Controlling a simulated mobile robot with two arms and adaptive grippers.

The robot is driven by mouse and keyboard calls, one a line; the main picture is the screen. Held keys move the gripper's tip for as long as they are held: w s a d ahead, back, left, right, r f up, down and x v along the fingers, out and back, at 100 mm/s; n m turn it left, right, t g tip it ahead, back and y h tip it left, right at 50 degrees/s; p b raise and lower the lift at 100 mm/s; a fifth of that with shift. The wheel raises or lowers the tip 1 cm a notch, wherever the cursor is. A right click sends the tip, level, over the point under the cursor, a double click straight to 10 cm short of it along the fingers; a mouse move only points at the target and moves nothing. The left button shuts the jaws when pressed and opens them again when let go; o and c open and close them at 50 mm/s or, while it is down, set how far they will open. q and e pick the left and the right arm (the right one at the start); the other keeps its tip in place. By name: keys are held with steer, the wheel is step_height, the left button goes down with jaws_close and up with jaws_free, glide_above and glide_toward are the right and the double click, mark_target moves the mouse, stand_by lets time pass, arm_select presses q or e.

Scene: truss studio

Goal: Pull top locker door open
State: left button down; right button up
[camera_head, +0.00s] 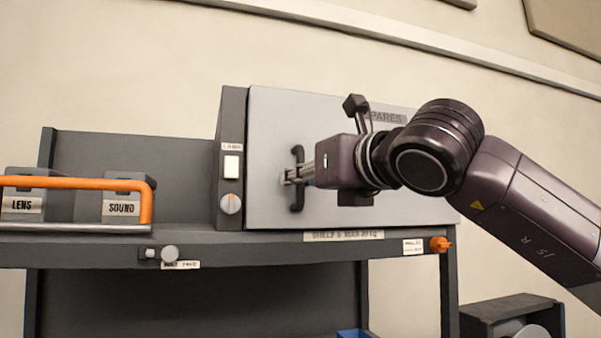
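The top locker has a light grey door (270,117) labelled SPARES, and it looks closed. A dark upright bar handle (298,203) sits near the door's left side. My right gripper (291,177) comes in from the right, with its fingertips at the middle of this handle. The fingers cover the handle's middle, so I cannot tell whether they are clamped on it or only around it. My arm and wrist hide much of the door's right part. My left gripper is not in view.
Left of the door is a dark panel with a lamp switch (231,167) and knob (231,204). Further left, an orange-handled tray (75,227) holds boxes labelled LENS and SOUND. An orange knob (440,244) and a grey knob (169,254) stick out from the shelf's front edge (270,246).

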steer(key=shift+c, duration=0.4)
jaws_close()
